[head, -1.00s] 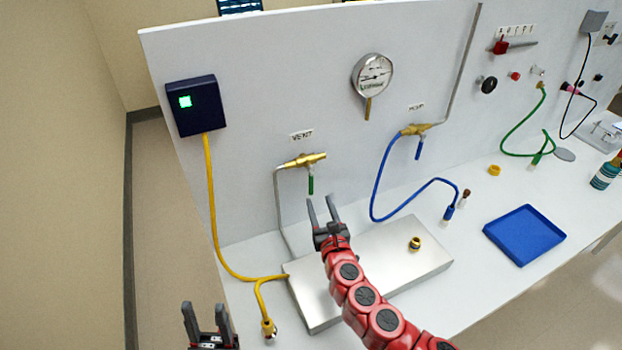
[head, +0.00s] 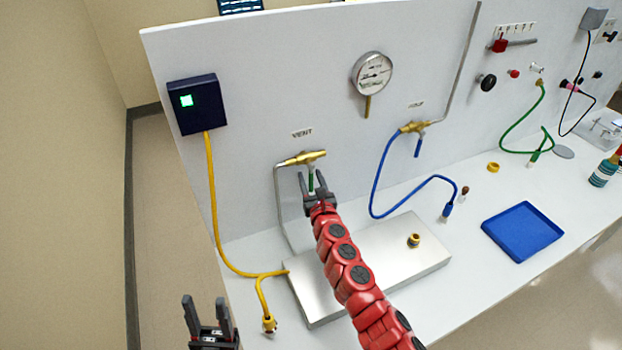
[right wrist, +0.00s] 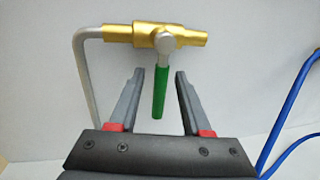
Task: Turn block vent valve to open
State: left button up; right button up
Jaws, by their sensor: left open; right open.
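The vent valve (head: 302,158) is a brass body on the white panel under a "VENT" label, with a grey pipe bending down from its left end. It also shows in the right wrist view (right wrist: 144,36). Its green handle (right wrist: 160,92) hangs straight down from the round stem. In the head view the handle (head: 311,180) is partly hidden by my right gripper. My right gripper (head: 313,178) is open, and in the right wrist view the handle appears between its two fingertips (right wrist: 159,74), touching neither. My left gripper (head: 207,310) is open and empty at the lower left.
A second brass valve (head: 415,127) with a blue handle and blue hose is to the right, below a round gauge (head: 372,72). A metal plate (head: 400,260) lies on the bench below. A yellow cable (head: 213,220) runs down at left. A blue tray (head: 522,234) is at right.

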grip_shut()
dwell(1.4)
